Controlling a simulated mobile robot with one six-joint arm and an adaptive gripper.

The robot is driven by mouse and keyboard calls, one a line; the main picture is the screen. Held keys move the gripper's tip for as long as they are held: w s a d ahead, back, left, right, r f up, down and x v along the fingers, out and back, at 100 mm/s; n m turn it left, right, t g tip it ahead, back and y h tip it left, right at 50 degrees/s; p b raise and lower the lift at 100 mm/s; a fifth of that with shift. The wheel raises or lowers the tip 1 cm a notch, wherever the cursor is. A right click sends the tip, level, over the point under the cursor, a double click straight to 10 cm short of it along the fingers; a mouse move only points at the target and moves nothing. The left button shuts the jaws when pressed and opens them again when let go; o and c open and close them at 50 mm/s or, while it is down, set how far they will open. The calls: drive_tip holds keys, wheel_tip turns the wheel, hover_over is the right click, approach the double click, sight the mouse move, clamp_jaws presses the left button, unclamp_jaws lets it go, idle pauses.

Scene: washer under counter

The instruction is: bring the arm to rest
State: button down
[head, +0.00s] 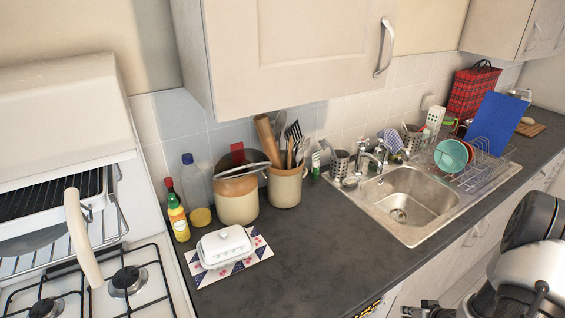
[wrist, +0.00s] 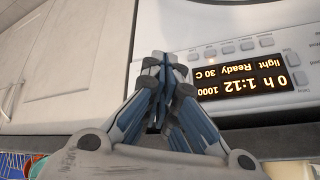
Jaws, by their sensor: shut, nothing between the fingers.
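My gripper (wrist: 160,62) is shut and empty in the wrist view, its fingertips together. It is in front of the washer's control panel (wrist: 222,60); I cannot tell whether it touches. The lit display (wrist: 240,83) shows upside down and reads 1:12, Ready and 30 C. In the head view, part of my gripper (head: 428,308) shows at the bottom edge, below the counter front. My arm is at the lower right there and hides part of the cupboard fronts.
The dark counter (head: 330,245) carries a butter dish (head: 224,245), bottles, crocks and a steel sink (head: 400,200). A dish rack (head: 480,165) stands beside the sink. A gas stove (head: 130,280) is at left. A wall cupboard (head: 290,45) hangs above the counter. The middle counter is clear.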

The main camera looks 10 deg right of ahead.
drive_tip(key=w+r+n+g+h, duration=0.1)
drive_tip(key=w+r+h, duration=0.25)
drive_tip(key=r, duration=1.15)
drive_tip(key=s+a+r, duration=0.1)
drive_tip(key=a+r, duration=0.7)
drive_tip(key=r, duration=0.3)
drive_tip(key=s+a+r+y, duration=0.1)
drive_tip(key=s+a+r, duration=0.2)
drive_tip(key=s+a, duration=0.3)
drive_tip(key=s+a+r+n+y, duration=0.1)
drive_tip(key=s+a+r, duration=0.3)
drive_tip(key=s+a, duration=0.2)
drive_tip(key=s+a+r+g+y, duration=0.1)
drive_tip(key=s+a+r, duration=0.2)
drive_tip(key=s+a, duration=0.3)
drive_tip(key=a, duration=0.3)
drive_tip(key=shift+r+n, duration=0.3)
drive_tip(key=shift+r, duration=0.1)
drive_tip(key=c, duration=2.3)
unclamp_jaws()
drive_tip(key=shift+s, duration=0.1)
